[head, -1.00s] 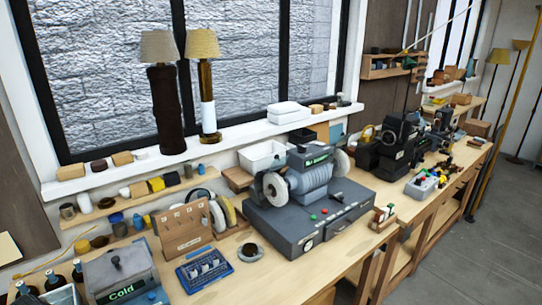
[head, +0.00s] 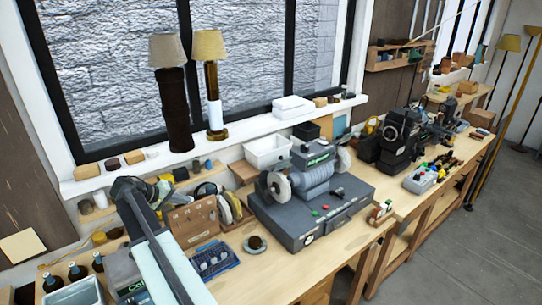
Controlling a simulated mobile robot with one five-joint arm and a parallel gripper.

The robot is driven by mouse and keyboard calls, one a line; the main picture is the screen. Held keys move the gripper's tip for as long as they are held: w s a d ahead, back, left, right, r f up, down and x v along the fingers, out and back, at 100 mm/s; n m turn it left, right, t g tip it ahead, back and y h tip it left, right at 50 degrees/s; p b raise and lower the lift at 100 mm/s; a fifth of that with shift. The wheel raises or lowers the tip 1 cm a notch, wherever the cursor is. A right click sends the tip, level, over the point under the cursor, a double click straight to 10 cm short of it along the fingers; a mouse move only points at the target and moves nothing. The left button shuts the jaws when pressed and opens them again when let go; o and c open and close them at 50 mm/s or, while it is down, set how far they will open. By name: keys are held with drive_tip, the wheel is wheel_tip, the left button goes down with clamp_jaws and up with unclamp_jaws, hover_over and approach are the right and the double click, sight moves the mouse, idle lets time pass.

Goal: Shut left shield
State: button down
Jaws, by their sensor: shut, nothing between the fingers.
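The bench grinder (head: 314,180) stands on a dark grey base (head: 290,222) at the middle of the workbench in the head view. Its left wheel (head: 279,187) shows a pale face at the near left end. A dark guard is around part of it. The left shield is too small to tell apart from this guard, so I cannot tell how it is set. The right wheel shows at the far end. My arm rises at the lower left, apart from the grinder in the picture. I cannot make out any gripper fingers.
A brown tool holder (head: 192,222), a blue tray (head: 213,259) and a small round dish (head: 255,245) stand left of the grinder. Two lamps stand on the window sill (head: 235,133) behind. A small wooden block holder (head: 379,214) is to the right. Bare bench top lies in front.

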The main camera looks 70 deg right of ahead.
drive_tip(key=s+d+r+m+g+h, duration=0.15)
drive_tip(key=s+d+r, duration=0.25)
drive_tip(key=d, duration=0.5)
drive_tip(key=s+d+r+m+g, duration=0.25)
drive_tip(key=s+d, duration=0.25)
drive_tip(key=d, duration=0.3)
wheel_tip(320, 180, up, 4)
drive_tip(key=r+m+g+h+b, duration=0.1)
drive_tip(key=m+g, duration=0.1)
drive_tip(key=g, duration=0.1)
hover_over(282, 164)
drive_tip(key=w+d, duration=0.3)
drive_tip(key=w, duration=0.4)
drive_tip(key=shift+s+a+f+b, duration=0.9)
drive_tip(key=shift+a+f+b, duration=0.05)
drive_tip(key=shift+a+f, duration=0.1)
drive_tip(key=shift+s+a+f, duration=0.1)
drive_tip(key=shift+s+a, duration=0.05)
drive_tip(key=shift+s, duration=0.25)
